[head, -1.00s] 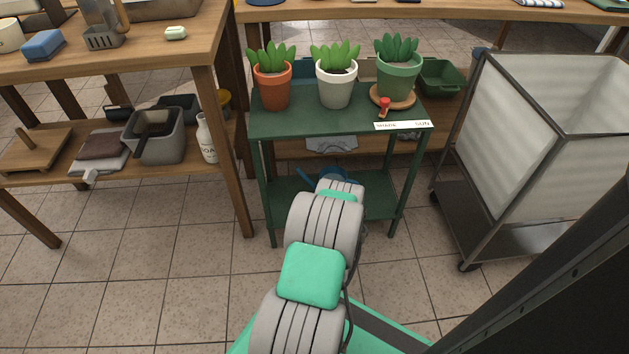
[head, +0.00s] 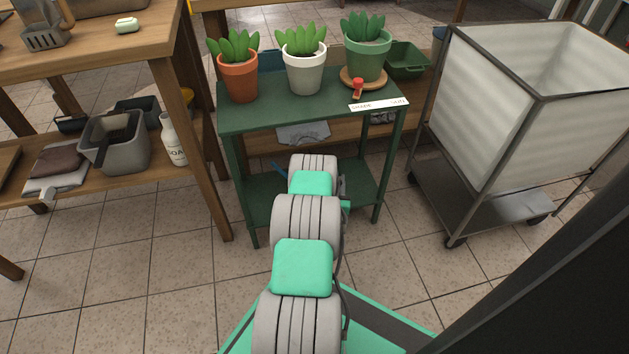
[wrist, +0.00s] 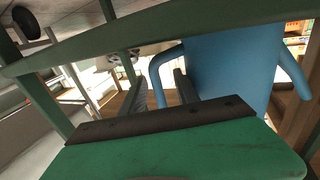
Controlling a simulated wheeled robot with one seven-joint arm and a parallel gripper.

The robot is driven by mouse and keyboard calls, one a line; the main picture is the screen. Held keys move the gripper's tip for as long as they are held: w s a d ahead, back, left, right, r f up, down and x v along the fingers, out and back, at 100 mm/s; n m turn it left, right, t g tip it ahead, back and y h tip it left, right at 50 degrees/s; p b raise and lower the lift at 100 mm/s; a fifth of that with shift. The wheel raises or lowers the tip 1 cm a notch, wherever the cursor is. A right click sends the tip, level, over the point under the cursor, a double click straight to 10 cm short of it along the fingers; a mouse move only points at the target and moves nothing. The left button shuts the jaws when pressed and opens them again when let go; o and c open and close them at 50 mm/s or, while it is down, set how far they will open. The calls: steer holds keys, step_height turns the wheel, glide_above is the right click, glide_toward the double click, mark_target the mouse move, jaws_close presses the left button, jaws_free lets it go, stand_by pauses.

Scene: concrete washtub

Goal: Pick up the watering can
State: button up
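The blue watering can (wrist: 225,75) fills the upper right of the wrist view, with its curved handle (wrist: 159,70) on its left side and another blue arm at its right. In the head view only a small blue piece of it (head: 279,170) shows at the lower shelf of the green stand; my arm hides the rest. My gripper (wrist: 162,92) is open, its two dark fingers apart. The handle shows in the gap between the fingers; I cannot tell how deep it sits there. My gripper is hidden in the head view.
The green stand (head: 262,118) holds a terracotta pot (head: 238,80), a white pot (head: 303,72) and a green pot (head: 366,58) on top. Its green edge (wrist: 110,45) crosses the wrist view. A wheeled cart (head: 490,110) stands right, a wooden table (head: 110,65) left. The floor in front is clear.

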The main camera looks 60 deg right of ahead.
steer(key=shift+s, duration=0.1)
jaws_close()
stand_by(1.0)
steer(key=shift+d+r, duration=0.1)
